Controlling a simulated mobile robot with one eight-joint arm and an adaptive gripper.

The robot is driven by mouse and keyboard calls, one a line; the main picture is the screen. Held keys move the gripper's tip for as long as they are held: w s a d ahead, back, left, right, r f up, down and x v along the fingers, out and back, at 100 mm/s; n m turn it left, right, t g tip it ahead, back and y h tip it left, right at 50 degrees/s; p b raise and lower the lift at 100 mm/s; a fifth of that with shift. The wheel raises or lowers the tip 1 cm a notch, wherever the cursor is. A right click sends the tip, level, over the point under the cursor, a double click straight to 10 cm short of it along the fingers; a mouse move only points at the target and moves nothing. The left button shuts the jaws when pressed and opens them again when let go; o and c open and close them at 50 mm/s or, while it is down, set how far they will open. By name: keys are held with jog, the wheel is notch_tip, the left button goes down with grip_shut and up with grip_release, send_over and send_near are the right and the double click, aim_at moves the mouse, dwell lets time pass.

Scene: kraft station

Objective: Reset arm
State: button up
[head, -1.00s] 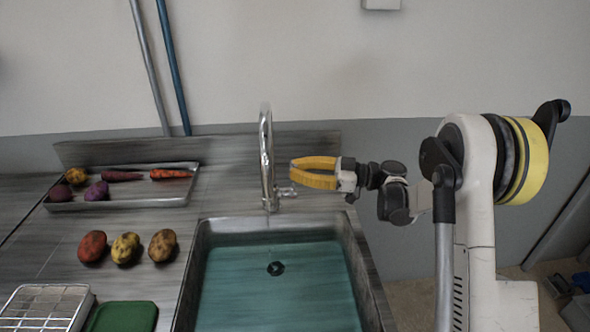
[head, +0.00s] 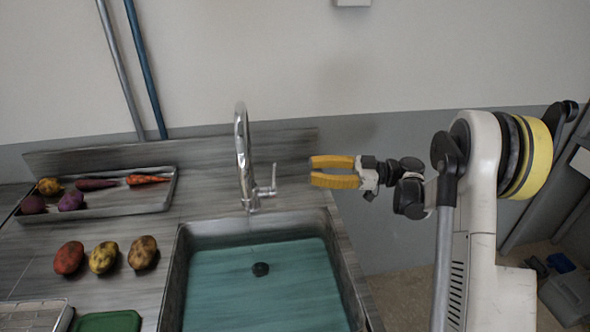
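My gripper (head: 312,171) is at the end of my arm, with two yellow fingers pointing left. The fingers are apart with a thin gap between them, and nothing is held. It hangs in the air to the right of the chrome faucet (head: 243,150), apart from its handle, above the back right corner of the sink (head: 345,262). My arm is folded on the right side of the head view.
Several potatoes (head: 103,257) sit left of the sink. A green board (head: 108,321) and a wire rack (head: 30,315) are at the front left. The floor right of the counter is partly clear.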

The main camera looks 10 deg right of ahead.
jog(key=shift+s+d, duration=0.15)
jog(key=shift+d, duration=0.55)
jog(key=shift+a, duration=0.1)
